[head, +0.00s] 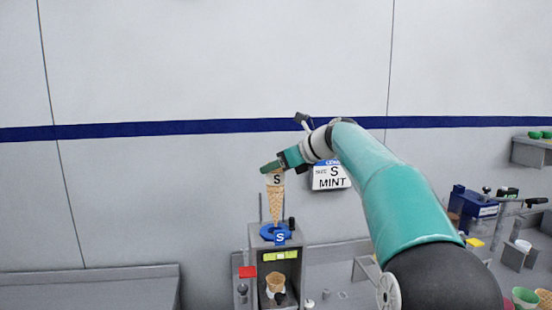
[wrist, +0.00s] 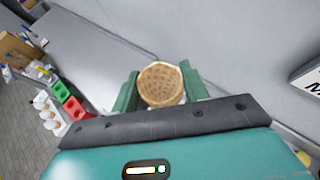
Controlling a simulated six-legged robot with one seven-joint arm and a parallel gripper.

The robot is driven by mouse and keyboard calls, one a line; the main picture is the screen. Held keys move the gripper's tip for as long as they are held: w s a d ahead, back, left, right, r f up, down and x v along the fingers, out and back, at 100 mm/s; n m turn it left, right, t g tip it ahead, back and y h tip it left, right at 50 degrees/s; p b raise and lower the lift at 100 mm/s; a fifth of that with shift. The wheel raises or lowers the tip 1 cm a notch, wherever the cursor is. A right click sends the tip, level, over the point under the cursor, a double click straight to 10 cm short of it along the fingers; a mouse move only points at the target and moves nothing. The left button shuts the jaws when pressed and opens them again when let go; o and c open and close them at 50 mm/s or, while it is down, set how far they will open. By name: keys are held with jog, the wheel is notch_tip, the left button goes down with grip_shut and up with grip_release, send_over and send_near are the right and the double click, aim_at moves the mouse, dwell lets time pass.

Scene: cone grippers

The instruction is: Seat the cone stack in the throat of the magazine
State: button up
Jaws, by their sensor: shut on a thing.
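The cone stack (head: 275,203) is a tall column of nested waffle cones with a white band marked S near its top. My gripper (head: 272,168) is shut on the stack at its upper end. In the wrist view the open mouth of the top cone (wrist: 161,84) sits between the two green fingers. The magazine (head: 259,263) is a grey upright housing with a blue ring throat (head: 268,233) on top, labelled S. The stack is roughly upright with its lower end at the ring; whether it touches or sits inside cannot be told.
A single cone (head: 275,282) stands in the magazine's lower opening. A wall sign (head: 331,177) reading S MINT is right of my gripper. A grey bench (head: 90,285) lies left, and a blue box (head: 474,204) stands among equipment at right.

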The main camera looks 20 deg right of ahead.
aim_at(276, 203)
jog(key=shift+f, duration=5.4)
jog(key=o, duration=0.8)
jog(key=shift+o, duration=0.2)
jog(key=v, duration=1.3)
jog(key=shift+s+d, duration=0.25)
jog(key=shift+s, duration=0.05)
jog(key=shift+r, duration=0.1)
